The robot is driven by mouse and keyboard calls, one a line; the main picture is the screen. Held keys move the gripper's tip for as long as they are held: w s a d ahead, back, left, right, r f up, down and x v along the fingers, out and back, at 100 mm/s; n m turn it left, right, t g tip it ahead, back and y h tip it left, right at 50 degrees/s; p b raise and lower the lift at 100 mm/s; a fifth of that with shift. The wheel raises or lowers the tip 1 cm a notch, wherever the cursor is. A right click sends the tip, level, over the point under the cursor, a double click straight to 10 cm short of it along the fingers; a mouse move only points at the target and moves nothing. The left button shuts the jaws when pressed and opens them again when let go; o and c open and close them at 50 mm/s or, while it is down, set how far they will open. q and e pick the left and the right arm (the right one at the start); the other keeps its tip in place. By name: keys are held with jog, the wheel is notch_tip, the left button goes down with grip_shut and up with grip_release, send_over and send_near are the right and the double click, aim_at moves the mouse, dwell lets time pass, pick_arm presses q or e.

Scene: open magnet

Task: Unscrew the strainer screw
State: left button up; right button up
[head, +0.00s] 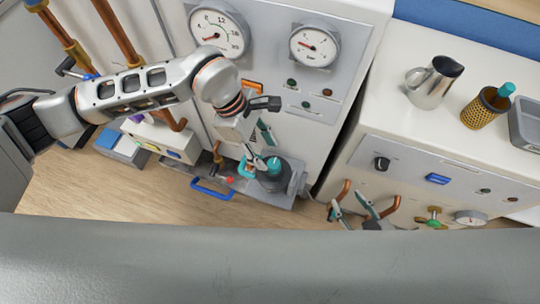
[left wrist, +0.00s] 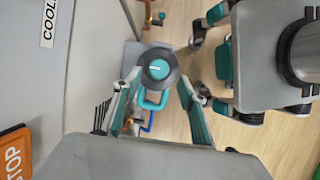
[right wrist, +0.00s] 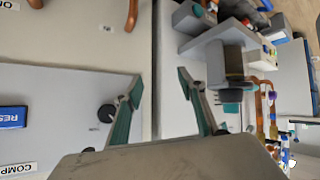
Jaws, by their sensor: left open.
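The strainer screw (head: 271,168) is a teal knob with a white mark, on a dark round housing low in front of the middle cabinet. In the left wrist view the screw (left wrist: 157,69) shows from above, between and beyond the fingertips. My left gripper (head: 263,150) is open at the screw, its fingers reaching down towards it; I cannot tell whether they touch. It also shows in the left wrist view (left wrist: 158,86). My right gripper (head: 349,203) is open and empty, low in front of the right cabinet; it also shows in the right wrist view (right wrist: 160,84).
A blue handle (head: 212,190) and teal handle (head: 246,168) stand close to the screw. Two gauges (head: 219,34) (head: 314,45) are on the cabinet front. A metal pitcher (head: 434,82) and yellow mesh cup (head: 485,107) stand on the right cabinet. Wood floor lies clear in front.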

aim_at(273, 163)
pick_arm(q)
jog(key=b+x, duration=0.1)
jog(key=x, duration=0.4)
jog(key=shift+f, duration=0.15)
jog(key=c, duration=1.1)
